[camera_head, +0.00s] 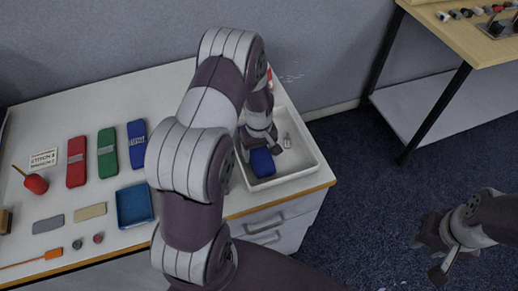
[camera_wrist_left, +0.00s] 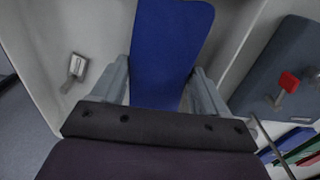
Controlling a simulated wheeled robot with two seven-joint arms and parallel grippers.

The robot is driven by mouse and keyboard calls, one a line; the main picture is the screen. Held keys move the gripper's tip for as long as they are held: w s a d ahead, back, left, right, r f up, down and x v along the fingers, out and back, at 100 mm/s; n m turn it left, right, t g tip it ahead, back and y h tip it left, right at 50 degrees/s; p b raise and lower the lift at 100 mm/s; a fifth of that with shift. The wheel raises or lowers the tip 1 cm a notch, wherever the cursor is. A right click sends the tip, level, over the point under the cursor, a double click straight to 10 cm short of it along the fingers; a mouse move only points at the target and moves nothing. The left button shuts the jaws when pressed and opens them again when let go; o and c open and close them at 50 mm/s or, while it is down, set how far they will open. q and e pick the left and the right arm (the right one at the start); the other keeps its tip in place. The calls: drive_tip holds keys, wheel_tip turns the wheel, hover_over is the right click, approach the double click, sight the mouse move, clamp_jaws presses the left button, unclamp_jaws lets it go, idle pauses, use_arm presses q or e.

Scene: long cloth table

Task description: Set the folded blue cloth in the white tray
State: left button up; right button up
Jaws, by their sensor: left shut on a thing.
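The folded blue cloth (camera_head: 262,162) is inside the white tray (camera_head: 312,160), at its left front part. My left gripper (camera_head: 261,143) reaches down into the tray and is shut on the cloth. In the left wrist view the cloth (camera_wrist_left: 172,45) lies between the two grey fingers (camera_wrist_left: 160,90), with the pale tray wall (camera_wrist_left: 38,35) beside it. Whether the cloth rests on the tray floor is hard to tell. My right gripper (camera_head: 437,252) hangs over the floor at the lower right, away from the table; its jaw gap is unclear.
A small metal item (camera_head: 287,140) lies in the tray, right of the cloth. Red (camera_head: 76,162), green (camera_head: 107,153) and blue (camera_head: 137,144) flat cases and a blue open box (camera_head: 135,205) are on the table's left part. My left arm hides the table's middle.

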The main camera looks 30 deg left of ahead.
sight(259, 153)
use_arm(q)
drive_tip(key=shift+f, duration=0.15)
drive_tip(key=o, duration=1.1)
wheel_tip(259, 153, up, 12)
drive_tip(key=s+d+r+m+t, duration=0.1)
drive_tip(key=s+d+r+m, duration=0.2)
drive_tip(key=s+d+m, duration=0.6)
drive_tip(key=s+m, duration=0.1)
drive_tip(key=s, duration=0.2)
drive_tip(key=shift+s+r+b, duration=0.2)
drive_tip(key=shift+r+b, duration=0.15)
drive_tip(key=shift+r, duration=0.05)
